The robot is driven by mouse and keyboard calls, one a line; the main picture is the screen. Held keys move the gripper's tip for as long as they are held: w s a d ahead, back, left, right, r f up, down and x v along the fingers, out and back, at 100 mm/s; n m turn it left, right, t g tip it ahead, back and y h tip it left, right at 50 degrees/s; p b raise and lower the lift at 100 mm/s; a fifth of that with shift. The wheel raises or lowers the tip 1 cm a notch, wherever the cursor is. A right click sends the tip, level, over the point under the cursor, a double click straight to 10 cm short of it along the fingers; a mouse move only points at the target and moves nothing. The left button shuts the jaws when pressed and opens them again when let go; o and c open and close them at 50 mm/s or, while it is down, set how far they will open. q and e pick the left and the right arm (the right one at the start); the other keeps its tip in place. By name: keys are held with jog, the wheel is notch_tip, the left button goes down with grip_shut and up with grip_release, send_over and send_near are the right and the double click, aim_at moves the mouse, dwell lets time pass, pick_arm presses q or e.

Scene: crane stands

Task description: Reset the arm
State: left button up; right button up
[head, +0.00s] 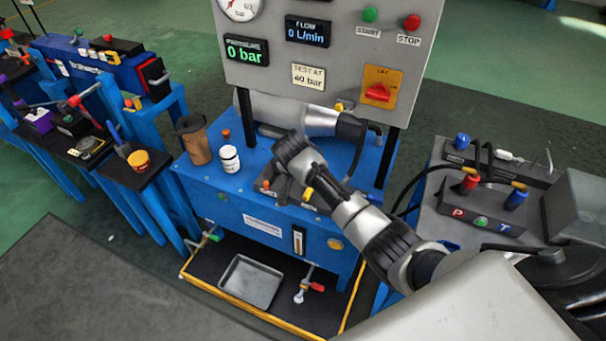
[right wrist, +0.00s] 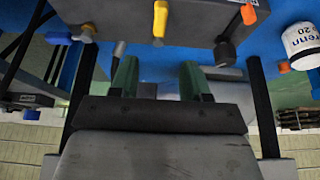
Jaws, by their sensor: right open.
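My right arm (head: 365,230) comes in from the lower right in the head view. It stretches over the blue test bench, and its wrist end bends downward above the bench top. My right gripper (right wrist: 157,72) shows in the right wrist view with its two greenish fingers spread apart and nothing seen between them. The fingers point toward a dark grey block (right wrist: 200,22) with a yellow lever (right wrist: 160,18) and an orange-tipped part (right wrist: 248,14). Whether they touch the block I cannot tell. In the head view the fingers are hard to make out beside the wrist. My left gripper is not in view.
The blue bench (head: 215,185) carries a white bottle (head: 229,158), a brown container (head: 195,140) and a grey cylinder (head: 275,112). A gauge panel (head: 335,60) rises behind. A grey unit with hoses (head: 480,210) stands right. Open floor (head: 90,290) lies at lower left.

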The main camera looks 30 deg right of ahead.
dwell(0.3)
jog(key=s+a+f+n+g+y, duration=0.1)
jog(key=s+f+n, duration=0.2)
jog(key=s+f, duration=0.8)
jog(key=s+f+n+y, duration=0.1)
jog(key=s+f+n, duration=0.2)
jog(key=s+f, duration=0.8)
jog(key=s+f+n, duration=0.2)
jog(key=s+f, duration=0.3)
jog(key=s, duration=0.5)
jog(key=s+a+f+n+y, duration=0.1)
jog(key=s+f+n, duration=0.1)
jog(key=s+f, duration=0.4)
jog(key=s+a+f+n+g, duration=0.1)
jog(key=s+f, duration=0.4)
jog(key=s, duration=0.8)
jog(key=shift+s+f+n+y, duration=0.3)
jog(key=shift+s+f+n, duration=0.1)
jog(key=shift+n, duration=0.4)
